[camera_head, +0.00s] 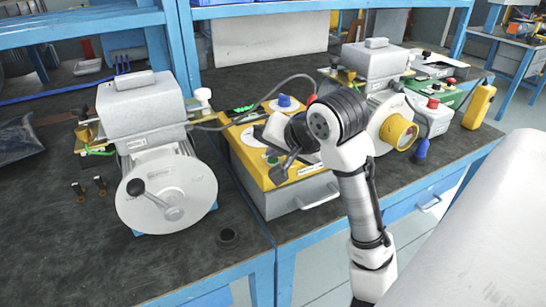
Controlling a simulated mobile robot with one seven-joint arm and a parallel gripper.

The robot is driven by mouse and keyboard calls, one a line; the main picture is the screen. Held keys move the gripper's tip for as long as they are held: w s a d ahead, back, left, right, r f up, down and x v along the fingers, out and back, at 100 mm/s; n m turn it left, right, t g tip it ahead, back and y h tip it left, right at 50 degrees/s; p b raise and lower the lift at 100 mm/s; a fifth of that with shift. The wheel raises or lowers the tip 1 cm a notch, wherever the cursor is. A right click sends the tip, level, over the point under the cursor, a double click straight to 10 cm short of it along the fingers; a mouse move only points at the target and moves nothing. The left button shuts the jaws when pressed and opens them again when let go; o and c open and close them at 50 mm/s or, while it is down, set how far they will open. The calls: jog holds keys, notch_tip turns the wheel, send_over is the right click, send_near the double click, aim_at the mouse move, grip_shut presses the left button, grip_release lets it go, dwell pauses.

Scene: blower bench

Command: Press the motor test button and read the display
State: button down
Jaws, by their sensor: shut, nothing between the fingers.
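A yellow-topped control box (258,172) with grey sides stands at the middle of the bench. A small green lit area (243,109), which may be the display, is at its back left; its reading is too small to make out. A blue knob (285,103) sits at the back of the panel. A small green button (272,160) is at the front left of the panel; I cannot read which button is the motor test one. My gripper (280,176) is shut and empty, close over the panel's front. My arm hides the panel's right part.
A grey blower with a round white disc and crank (167,190) stands at left. Another blower with a yellow ring (398,132) stands behind my arm. A cable (262,100) arches over the box's back.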

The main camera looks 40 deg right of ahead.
aim_at(276, 161)
jog(key=shift+r, duration=0.1)
jog(key=shift+r+p, duration=0.7)
jog(key=shift+p, duration=0.2)
notch_tip(276, 161, up, 5)
jog(key=p, duration=0.5)
dwell(0.8)
